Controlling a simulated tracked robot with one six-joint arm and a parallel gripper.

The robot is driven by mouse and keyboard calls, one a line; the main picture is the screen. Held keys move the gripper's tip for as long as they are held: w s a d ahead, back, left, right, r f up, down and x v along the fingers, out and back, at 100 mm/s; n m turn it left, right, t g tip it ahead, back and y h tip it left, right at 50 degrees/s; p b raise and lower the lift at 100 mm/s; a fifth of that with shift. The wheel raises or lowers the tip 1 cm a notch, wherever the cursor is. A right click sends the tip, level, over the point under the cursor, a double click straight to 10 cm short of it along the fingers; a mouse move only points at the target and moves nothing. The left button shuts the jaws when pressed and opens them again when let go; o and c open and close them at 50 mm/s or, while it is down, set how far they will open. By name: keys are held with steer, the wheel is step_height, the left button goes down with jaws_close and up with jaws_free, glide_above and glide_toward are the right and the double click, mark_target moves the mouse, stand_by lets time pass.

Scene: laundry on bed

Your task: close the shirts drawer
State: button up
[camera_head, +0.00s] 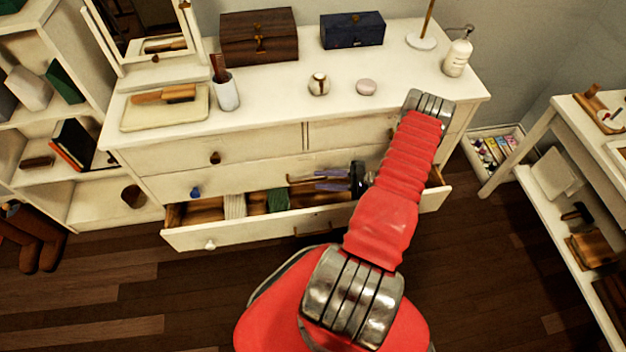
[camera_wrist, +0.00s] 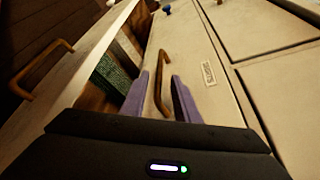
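A cream dresser drawer front (camera_wrist: 190,50) with a bronze handle (camera_wrist: 161,85) and a small label (camera_wrist: 208,72) fills the middle of the wrist view; the label is too blurred to read surely. In the head view this middle drawer (camera_head: 245,178) looks flush or nearly so. Below it, the bottom drawer (camera_head: 270,232) is pulled out, with folded cloth inside. My gripper (camera_head: 330,181) has purple fingers, which stand apart on either side of the middle drawer's handle in the wrist view (camera_wrist: 160,98). Whether they touch it I cannot tell. My arm hides the drawers' right part.
The dresser top (camera_head: 285,100) holds boxes, a cup and a bottle. A shelf unit (camera_head: 95,200) stands left; a white side table (camera_head: 545,165) stands right. A small crate (camera_head: 495,150) sits between dresser and table. Dark wooden floor (camera_head: 130,290) is clear in front.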

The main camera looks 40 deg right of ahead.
steer(key=v, duration=0.8)
steer(key=shift+s, duration=0.1)
stand_by(0.4)
